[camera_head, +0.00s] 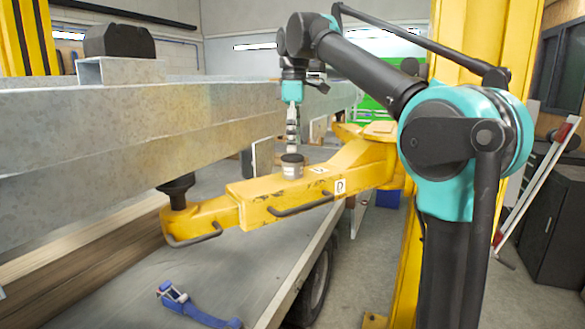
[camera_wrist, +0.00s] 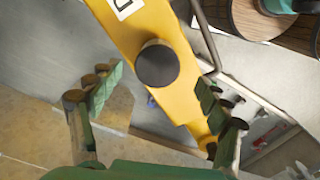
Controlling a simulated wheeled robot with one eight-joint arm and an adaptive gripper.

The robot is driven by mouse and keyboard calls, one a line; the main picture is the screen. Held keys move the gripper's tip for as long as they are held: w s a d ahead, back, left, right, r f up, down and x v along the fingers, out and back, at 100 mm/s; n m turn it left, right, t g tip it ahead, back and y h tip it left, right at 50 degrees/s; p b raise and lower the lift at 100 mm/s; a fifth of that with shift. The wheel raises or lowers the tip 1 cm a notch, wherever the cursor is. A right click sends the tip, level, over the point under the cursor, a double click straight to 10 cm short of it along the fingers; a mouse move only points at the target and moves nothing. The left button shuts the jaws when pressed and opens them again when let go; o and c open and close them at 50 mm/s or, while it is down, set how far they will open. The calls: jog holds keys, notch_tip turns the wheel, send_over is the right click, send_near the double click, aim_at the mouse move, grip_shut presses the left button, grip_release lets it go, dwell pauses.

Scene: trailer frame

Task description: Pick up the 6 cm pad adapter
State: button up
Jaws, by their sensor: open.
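The pad adapter (camera_head: 292,168) is a short grey cylinder with a dark round top. It stands upright on the yellow lift arm (camera_head: 300,190) in the head view. In the wrist view its dark top (camera_wrist: 158,64) shows between and beyond the fingertips, over the yellow arm. My gripper (camera_head: 292,146) points down just above the adapter. In the wrist view my gripper (camera_wrist: 160,82) is open and empty, with one green-padded finger on each side. The head view does not clearly show the gap between fingertips and adapter.
A black pad (camera_head: 177,190) sits at the far end of the yellow arm, under the grey frame beam (camera_head: 110,125). A yellow post (camera_head: 465,50) stands behind my arm. A blue strap (camera_head: 195,306) lies on the flat deck below.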

aim_at(292, 156)
jog(key=shift+w+a+f, duration=0.1)
jog(key=shift+f, duration=1.4)
jog(key=shift+w+a+f, duration=0.1)
jog(key=shift+f, duration=1.4)
jog(key=c, duration=1.6)
jog(key=shift+c, duration=0.6)
jog(key=shift+r, duration=0.1)
